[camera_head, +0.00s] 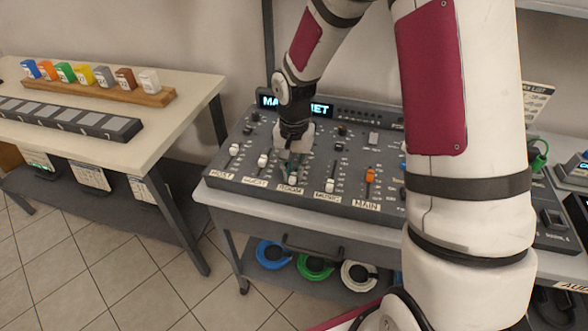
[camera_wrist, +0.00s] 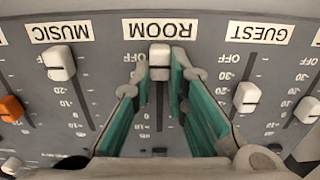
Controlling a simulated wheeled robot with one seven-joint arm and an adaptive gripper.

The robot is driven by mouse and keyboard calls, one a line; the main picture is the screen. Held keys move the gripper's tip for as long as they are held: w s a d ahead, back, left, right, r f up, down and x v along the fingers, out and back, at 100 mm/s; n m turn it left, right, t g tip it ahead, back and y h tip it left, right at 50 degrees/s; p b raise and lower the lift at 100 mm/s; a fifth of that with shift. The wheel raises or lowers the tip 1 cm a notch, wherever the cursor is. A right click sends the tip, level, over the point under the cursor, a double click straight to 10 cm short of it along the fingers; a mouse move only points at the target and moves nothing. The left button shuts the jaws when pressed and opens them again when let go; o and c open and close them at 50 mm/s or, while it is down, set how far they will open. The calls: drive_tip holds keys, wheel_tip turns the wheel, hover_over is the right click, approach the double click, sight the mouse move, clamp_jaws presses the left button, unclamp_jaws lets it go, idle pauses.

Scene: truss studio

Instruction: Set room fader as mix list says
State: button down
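The mixing desk (camera_head: 225,177) has a row of faders with name labels. The ROOM fader (camera_wrist: 160,57) has a white cap at its OFF end, close to the ROOM label (camera_wrist: 160,28). My gripper (camera_wrist: 160,66) points down over the desk, its green-padded fingers on either side of this cap and apparently touching it. In the head view my gripper (camera_head: 293,172) covers much of the ROOM slot. The mix list (camera_head: 537,98) stands behind the desk at the right, partly hidden by my arm, its lines too small to read.
The GUEST fader (camera_wrist: 247,97) and the MUSIC fader (camera_wrist: 59,62) stand on either side, close to my fingers. The orange MAIN fader (camera_head: 370,175) is farther right. A table (camera_head: 150,130) with coloured blocks stands at the left. Coiled cables lie on the shelf below.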

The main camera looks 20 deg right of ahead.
drive_tip(key=shift+w+d, duration=0.65)
drive_tip(key=shift+w, duration=0.25)
drive_tip(key=c, duration=1.6)
unclamp_jaws()
drive_tip(key=shift+s, duration=0.1)
drive_tip(key=shift+o, duration=0.2)
wheel_tip(320, 180, up, 12)
